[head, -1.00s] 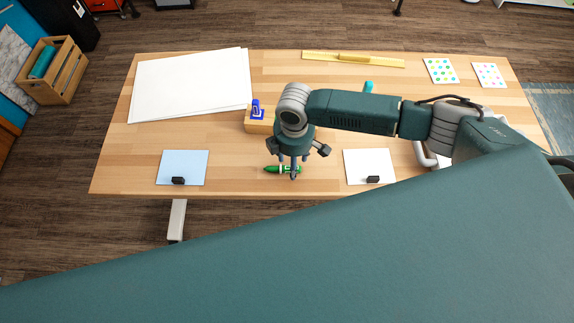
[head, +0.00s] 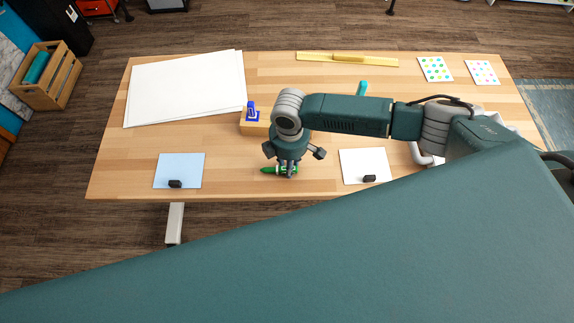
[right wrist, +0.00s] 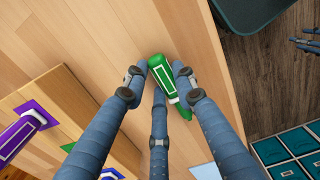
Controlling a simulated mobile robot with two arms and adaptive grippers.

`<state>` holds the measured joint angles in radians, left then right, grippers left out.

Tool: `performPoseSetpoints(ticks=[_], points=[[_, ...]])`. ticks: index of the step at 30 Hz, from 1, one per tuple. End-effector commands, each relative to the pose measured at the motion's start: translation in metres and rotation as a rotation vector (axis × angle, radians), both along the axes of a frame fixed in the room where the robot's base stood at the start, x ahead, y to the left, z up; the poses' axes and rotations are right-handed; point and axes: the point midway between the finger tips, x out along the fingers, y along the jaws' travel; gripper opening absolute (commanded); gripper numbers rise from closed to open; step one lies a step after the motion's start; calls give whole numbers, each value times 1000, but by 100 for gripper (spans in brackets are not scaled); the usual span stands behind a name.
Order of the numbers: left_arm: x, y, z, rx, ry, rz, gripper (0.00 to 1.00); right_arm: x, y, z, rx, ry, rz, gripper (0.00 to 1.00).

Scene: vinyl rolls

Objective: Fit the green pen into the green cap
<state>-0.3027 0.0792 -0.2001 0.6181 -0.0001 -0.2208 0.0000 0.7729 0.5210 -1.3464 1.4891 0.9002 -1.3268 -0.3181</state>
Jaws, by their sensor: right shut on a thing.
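The green pen (head: 268,170) lies level near the table's front edge, its pointed end to the left in the head view. My right gripper (head: 290,173) is over it, fingers pointing down. In the right wrist view its fingers (right wrist: 160,80) are shut around the green pen (right wrist: 159,72), which shows a white band and outline. Fingers of my left gripper (right wrist: 307,43) show at the right edge, too small to judge.
A wooden block (head: 256,128) with a blue-purple piece (head: 252,113) stands behind the pen, partly hidden by my arm. A light blue sheet (head: 180,167) and a white sheet (head: 360,163) lie either side. Large white sheets (head: 185,88) lie at the back left.

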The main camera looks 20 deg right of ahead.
Motion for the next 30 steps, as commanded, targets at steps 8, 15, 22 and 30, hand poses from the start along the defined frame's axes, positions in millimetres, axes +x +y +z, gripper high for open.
performPoseSetpoints(ticks=[8,15,22,30], points=[[3,0,-6,0,-4,0,40,2,0,34,4,-5,1,10],[5,0,-18,-1,-7,0,40,2,0,103,3,-8,1,10],[5,0,-26,-1,-7,0,40,2,0,162,2,-6,1,10],[5,0,-29,-1,-7,0,40,1,0,195,-1,-2,0,10]])
